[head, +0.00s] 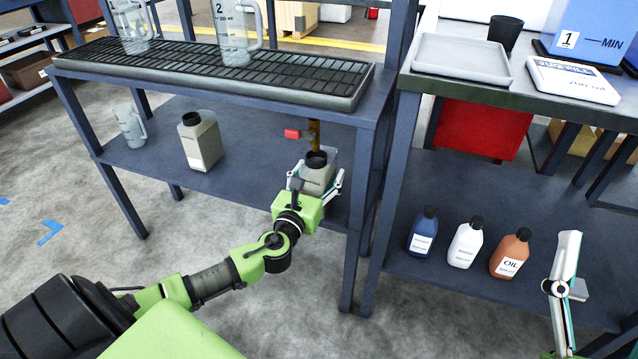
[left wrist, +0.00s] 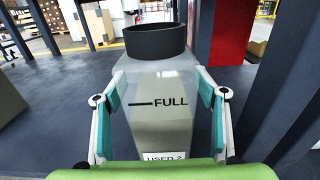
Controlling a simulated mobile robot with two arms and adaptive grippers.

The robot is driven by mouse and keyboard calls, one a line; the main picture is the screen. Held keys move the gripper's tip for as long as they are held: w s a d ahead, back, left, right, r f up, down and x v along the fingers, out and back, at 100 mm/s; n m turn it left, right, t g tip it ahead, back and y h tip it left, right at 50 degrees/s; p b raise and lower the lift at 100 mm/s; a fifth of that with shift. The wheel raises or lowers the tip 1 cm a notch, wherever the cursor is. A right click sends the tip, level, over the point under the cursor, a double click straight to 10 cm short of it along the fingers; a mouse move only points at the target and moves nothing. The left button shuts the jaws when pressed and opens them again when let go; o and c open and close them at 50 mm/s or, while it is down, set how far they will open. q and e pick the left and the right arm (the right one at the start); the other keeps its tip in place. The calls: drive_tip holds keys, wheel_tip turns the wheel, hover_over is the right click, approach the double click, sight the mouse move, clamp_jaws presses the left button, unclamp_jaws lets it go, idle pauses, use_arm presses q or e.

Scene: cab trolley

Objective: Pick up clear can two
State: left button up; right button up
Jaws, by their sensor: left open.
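A clear, greyish can with a black cap (head: 318,175) stands upright on the lower shelf of the left rack. In the left wrist view this can (left wrist: 160,110) shows a "FULL" mark and a partly hidden label reading "USED 2". My left gripper (head: 320,180) is open, with one finger on each side of the can's body; I cannot tell whether they touch it. The gripper hides the can's lower part. A similar can (head: 201,145) stands further left on the same shelf. My right gripper (head: 566,265) is at the lower right, and its opening is unclear.
A clear jug (head: 130,125) stands at the shelf's left end. A yellow pipe with a red handle (head: 293,134) hangs behind the can. Rack posts (head: 360,190) stand just right. Blue, white and orange bottles (head: 510,254) stand on the right rack's lower shelf.

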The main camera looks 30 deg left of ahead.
use_arm(q)
drive_tip(key=c, duration=1.3)
drive_tip(key=shift+w+r, duration=0.1)
drive_tip(key=shift+r, duration=0.1)
drive_tip(key=c, duration=0.4)
